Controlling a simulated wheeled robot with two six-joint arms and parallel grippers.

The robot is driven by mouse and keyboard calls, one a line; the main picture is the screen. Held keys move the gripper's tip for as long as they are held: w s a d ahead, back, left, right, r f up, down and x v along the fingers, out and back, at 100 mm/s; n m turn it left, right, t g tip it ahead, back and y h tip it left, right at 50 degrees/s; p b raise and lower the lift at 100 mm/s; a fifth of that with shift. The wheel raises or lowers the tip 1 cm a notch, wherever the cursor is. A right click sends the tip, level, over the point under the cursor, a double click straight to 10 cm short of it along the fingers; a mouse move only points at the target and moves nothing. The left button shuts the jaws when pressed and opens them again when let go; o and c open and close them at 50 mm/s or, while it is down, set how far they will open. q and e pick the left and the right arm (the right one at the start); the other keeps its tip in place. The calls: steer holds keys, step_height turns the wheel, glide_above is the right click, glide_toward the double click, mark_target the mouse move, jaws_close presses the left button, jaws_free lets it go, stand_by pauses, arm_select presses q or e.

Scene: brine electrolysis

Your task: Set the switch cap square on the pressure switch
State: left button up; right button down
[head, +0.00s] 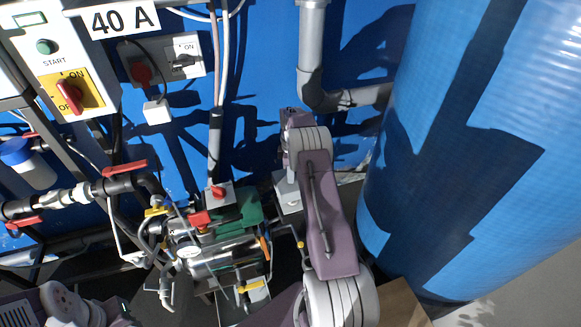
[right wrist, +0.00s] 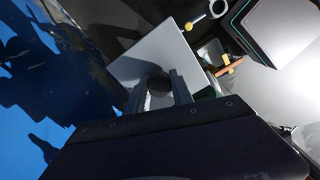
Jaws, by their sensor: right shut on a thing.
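My right gripper (right wrist: 158,92) is shut on a dark round knob (right wrist: 160,84), which stands on a pale grey, square-edged piece (right wrist: 150,55) that looks like the switch cap. In the head view my right gripper (head: 290,172) is mostly hidden by its wrist, and the pale grey cap (head: 288,197) shows just below it, near the blue wall. I cannot pick out the pressure switch with certainty; it may be hidden under the cap, and whether the two touch is unclear. My left gripper is not in view; only parts of my left arm show at the lower left.
A green and metal pump (head: 235,250) with red and yellow handles stands left of my right arm. A large blue tank (head: 470,150) stands close on the right. A grey pipe (head: 312,60) runs down the wall above. In the wrist view an orange handle (right wrist: 229,68) lies beside the cap.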

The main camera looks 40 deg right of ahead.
mark_target(292, 187)
steer(key=shift+s+f, duration=0.1)
steer(key=shift+s, duration=0.2)
steer(key=shift+s+a+p, duration=0.1)
steer(key=shift+s+p, duration=0.15)
steer(key=shift+p, duration=0.2)
step_height(292, 187, down, 5)
steer(key=b, duration=0.3)
steer(key=shift+f, duration=0.45)
steer(key=shift+f+b, duration=0.35)
steer(key=shift+f, duration=0.25)
stand_by(0.8)
